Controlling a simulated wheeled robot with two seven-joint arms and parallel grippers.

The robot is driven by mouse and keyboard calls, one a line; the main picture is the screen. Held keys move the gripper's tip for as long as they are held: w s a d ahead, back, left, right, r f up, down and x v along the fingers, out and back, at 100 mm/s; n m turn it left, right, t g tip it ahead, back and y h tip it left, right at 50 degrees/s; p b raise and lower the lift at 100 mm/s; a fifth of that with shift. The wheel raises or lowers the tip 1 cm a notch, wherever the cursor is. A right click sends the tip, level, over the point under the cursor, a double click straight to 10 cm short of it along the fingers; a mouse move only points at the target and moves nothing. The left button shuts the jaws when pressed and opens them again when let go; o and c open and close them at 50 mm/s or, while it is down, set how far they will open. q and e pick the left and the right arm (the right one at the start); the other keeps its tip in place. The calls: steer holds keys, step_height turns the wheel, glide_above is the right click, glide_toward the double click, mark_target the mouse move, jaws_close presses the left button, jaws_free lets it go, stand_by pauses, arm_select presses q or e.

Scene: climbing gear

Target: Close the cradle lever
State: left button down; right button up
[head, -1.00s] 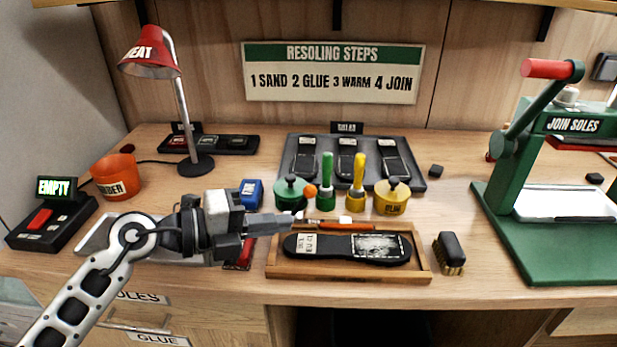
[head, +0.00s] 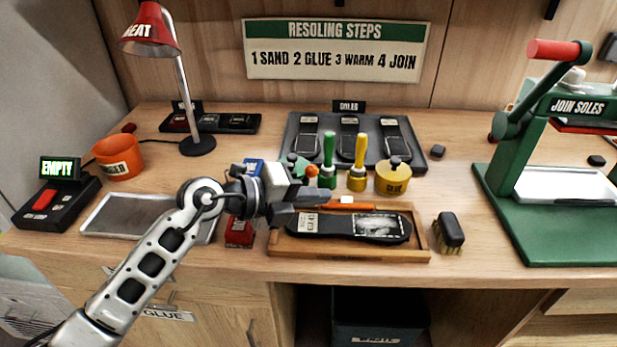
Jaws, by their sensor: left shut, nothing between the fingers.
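The wooden cradle (head: 275,250) sits at the front middle of the bench with a dark sole (head: 340,227) lying in it. An orange bar (head: 365,207), seemingly the cradle lever, runs along the cradle's back side, with a small white piece near its middle. I cannot tell how it is latched. My left gripper (head: 322,195) is shut and empty. Its fingertips point right, at the back left of the cradle, close to the bar's left end; I cannot tell if they touch. The gripper hides the cradle's back left corner. My right gripper is not in view.
Green and yellow pots (head: 393,178) and upright tools stand just behind the cradle. An orange ball (head: 312,170) shows there too. A brush (head: 449,231) lies right of the cradle. The green press (head: 530,235) stands at the right. A metal tray (head: 98,238) lies at the left.

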mark_target(306, 180)
arm_select(q)
steer(key=shift+x, duration=1.05)
steer(key=shift+w+a+r, duration=0.2)
steer(key=shift+w+a, duration=0.25)
steer(key=shift+a, duration=0.1)
steer(key=shift+w+a+r, duration=0.25)
steer(key=shift+w+a, duration=0.25)
steer(key=shift+a, duration=0.05)
steer(key=shift+w+a+r, duration=0.15)
steer(key=shift+w+a, duration=0.2)
steer(key=shift+a, duration=0.05)
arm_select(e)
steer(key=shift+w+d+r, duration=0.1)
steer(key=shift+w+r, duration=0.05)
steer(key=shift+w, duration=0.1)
arm_select(q)
steer(key=shift+a+b, duration=0.2)
steer(key=shift+b, duration=0.1)
steer(key=shift+h, duration=0.3)
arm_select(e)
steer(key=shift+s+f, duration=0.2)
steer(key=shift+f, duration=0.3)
arm_select(q)
steer(key=shift+a+r+n+h+b, duration=0.15)
steer(key=shift+a+n+h+b, duration=0.15)
steer(key=shift+b, duration=0.25)
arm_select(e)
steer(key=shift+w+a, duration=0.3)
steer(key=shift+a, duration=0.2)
